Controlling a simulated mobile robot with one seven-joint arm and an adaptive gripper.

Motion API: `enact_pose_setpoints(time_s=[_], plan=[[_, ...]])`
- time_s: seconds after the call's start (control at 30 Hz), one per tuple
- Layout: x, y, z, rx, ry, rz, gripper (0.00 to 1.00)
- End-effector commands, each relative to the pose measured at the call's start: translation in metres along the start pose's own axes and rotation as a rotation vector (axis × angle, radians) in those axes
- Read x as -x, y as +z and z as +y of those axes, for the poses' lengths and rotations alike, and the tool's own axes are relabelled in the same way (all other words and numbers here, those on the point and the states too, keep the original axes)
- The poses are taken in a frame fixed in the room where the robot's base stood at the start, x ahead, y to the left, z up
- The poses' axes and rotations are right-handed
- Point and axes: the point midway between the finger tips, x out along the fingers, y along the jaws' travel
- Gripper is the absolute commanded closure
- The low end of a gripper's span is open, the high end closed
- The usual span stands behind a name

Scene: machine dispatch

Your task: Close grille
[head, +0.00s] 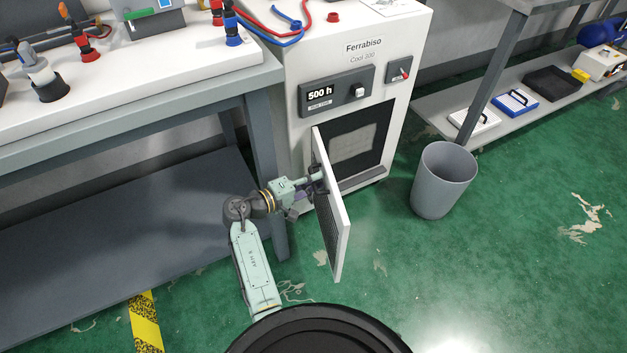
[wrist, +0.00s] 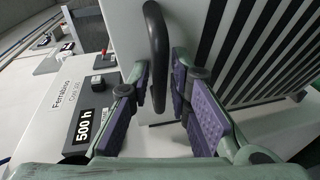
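The grille (head: 333,220) is a white-framed door panel with dark slats. It stands swung open from the front of the white Ferrabiso machine (head: 362,47), leaving the dark opening (head: 356,142) uncovered. In the wrist view the slatted face of the grille (wrist: 265,45) fills the upper right, and its black bar handle (wrist: 155,40) stands out from it. My gripper (wrist: 160,85) has its purple-padded fingers apart, with the handle's end between them; I see gaps on both sides. In the head view my gripper (head: 316,178) is at the grille's left side, its fingers partly hidden.
A grey bin (head: 443,180) stands right of the machine. A workbench (head: 130,110) with a lower shelf is close on the left of my arm. A shelf (head: 530,108) with trays is at the right. The green floor in front of the grille is clear.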

Motion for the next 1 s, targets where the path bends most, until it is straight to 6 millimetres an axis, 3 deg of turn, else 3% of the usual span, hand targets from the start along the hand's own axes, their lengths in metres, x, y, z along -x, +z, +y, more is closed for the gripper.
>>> enact_pose_setpoints(time_s=[0.27,1.0], plan=[[0.0003,-0.0001,0.0001,0.0,0.0,0.0,1.0],[0.0004,0.0,0.0001,-0.001,0.0,0.001,1.0]])
